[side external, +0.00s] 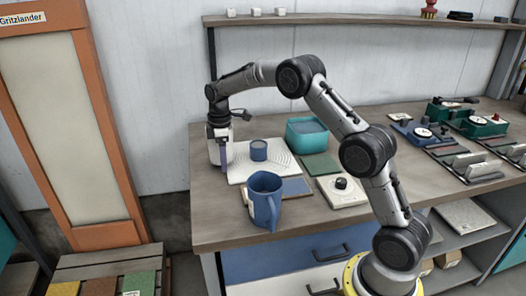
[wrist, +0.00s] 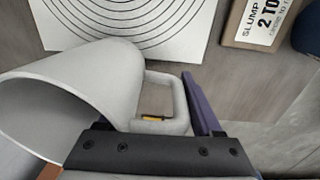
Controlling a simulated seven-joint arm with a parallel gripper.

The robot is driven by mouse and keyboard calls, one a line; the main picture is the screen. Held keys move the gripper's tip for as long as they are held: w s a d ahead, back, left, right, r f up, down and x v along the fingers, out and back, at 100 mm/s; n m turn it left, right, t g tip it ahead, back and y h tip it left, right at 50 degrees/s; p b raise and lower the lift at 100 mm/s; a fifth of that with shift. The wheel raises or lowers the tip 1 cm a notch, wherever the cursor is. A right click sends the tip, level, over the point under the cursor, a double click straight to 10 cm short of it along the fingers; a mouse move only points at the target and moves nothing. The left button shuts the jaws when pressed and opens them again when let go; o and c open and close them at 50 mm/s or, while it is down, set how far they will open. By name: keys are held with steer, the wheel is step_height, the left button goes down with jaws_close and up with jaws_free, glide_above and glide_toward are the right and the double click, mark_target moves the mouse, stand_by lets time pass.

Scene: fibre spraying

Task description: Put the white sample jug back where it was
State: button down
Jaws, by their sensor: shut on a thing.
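The white sample jug (wrist: 75,95) fills the left of the wrist view, lying slantwise in the picture with its wide round opening to the left. Its squared handle (wrist: 180,100) is on its right side. My gripper (wrist: 178,112) is shut on the handle, with a purple finger along its right side. In the side view my gripper (side external: 221,148) points down at the left end of the bench, and the jug (side external: 213,153) shows only as a pale strip behind it. I cannot tell whether the jug's base touches the bench.
A white board with rings (side external: 242,176) lies right of the jug, bearing a blue cylinder (side external: 259,150). A blue jug (side external: 265,205) stands in front. A teal tub (side external: 306,135) is behind. A slump card (wrist: 233,32) lies near the board. Bare bench (side external: 215,215) shows front left.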

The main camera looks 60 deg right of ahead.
step_height(320, 180, up, 12)
steer(key=shift+f, duration=0.15)
steer(key=s+a, duration=0.3)
steer(key=s, duration=1.4)
steer(key=s+a, duration=0.2)
steer(key=s, duration=1.5)
steer(key=shift+w+f, duration=0.15)
steer(key=shift+f, duration=6.65)
steer(key=shift+f, duration=0.15)
steer(key=shift+c, duration=0.2)
jaws_free()
